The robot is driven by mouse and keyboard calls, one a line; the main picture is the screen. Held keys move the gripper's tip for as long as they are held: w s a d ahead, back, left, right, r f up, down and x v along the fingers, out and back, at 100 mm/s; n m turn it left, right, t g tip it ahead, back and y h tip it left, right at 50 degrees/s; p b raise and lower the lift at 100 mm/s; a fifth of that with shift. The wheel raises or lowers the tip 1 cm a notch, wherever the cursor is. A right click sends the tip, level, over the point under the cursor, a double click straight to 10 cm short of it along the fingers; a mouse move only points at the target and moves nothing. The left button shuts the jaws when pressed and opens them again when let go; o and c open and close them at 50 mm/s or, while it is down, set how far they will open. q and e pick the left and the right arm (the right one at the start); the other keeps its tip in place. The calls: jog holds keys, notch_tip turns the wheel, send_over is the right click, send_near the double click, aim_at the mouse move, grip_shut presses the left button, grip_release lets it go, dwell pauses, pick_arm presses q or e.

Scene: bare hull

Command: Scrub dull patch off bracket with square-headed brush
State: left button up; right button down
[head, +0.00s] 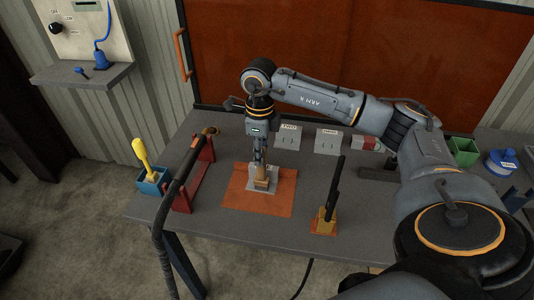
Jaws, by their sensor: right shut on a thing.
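My right arm reaches in from the right, and its gripper (260,163) points down over the orange mat (246,202). It is shut on a small tan, blocky thing (262,184), which looks like the square-headed brush; the fingers partly hide it. The brush is over or against a light grey metal piece (277,182), likely the bracket, on the mat. I cannot tell whether they touch. Any dull patch is hidden or too small to make out. My left gripper is not in view.
A black-handled tool (333,190) stands upright on a small orange pad to the right. Labelled grey blocks (328,141) stand behind.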

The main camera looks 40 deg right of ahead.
jog(key=shift+w+a, duration=1)
jog(key=shift+w, duration=0.2)
notch_tip(320, 180, up, 8)
jog(key=p, duration=0.5)
